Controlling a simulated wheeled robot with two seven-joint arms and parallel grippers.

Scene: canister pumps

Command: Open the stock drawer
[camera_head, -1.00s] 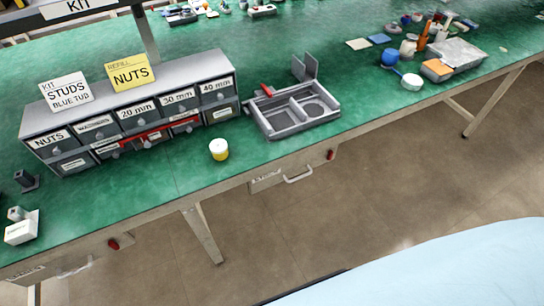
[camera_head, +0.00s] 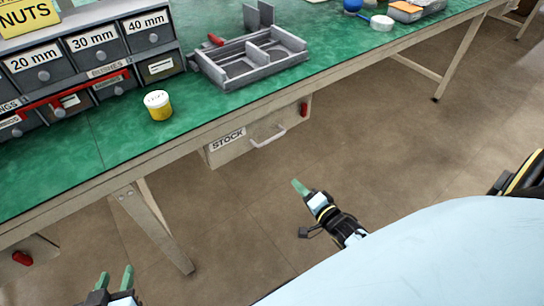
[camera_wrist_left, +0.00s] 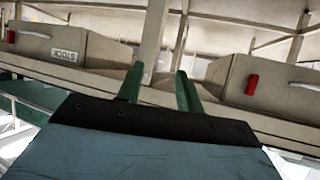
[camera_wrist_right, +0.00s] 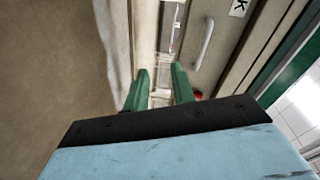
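The stock drawer (camera_head: 255,135) is a beige box front under the green bench, with a STOCK label, a pale bar handle (camera_head: 268,136) and a red catch (camera_head: 303,109) at its right end. It looks shut. In the right wrist view the handle (camera_wrist_right: 203,42) lies beyond my fingers, up and to the right. My right gripper (camera_head: 298,187) is open and empty, below and in front of the drawer, apart from the handle. My left gripper (camera_head: 116,278) is open and empty, low at the left. In the left wrist view the drawer's label (camera_wrist_left: 64,55) appears inverted.
A second drawer with a red catch (camera_head: 22,258) is under the bench at far left. A bench leg (camera_head: 150,225) stands between the two drawers. On the green bench top are a yellow pot (camera_head: 158,106), a grey divided tray (camera_head: 250,60) and small-parts drawers (camera_head: 92,45).

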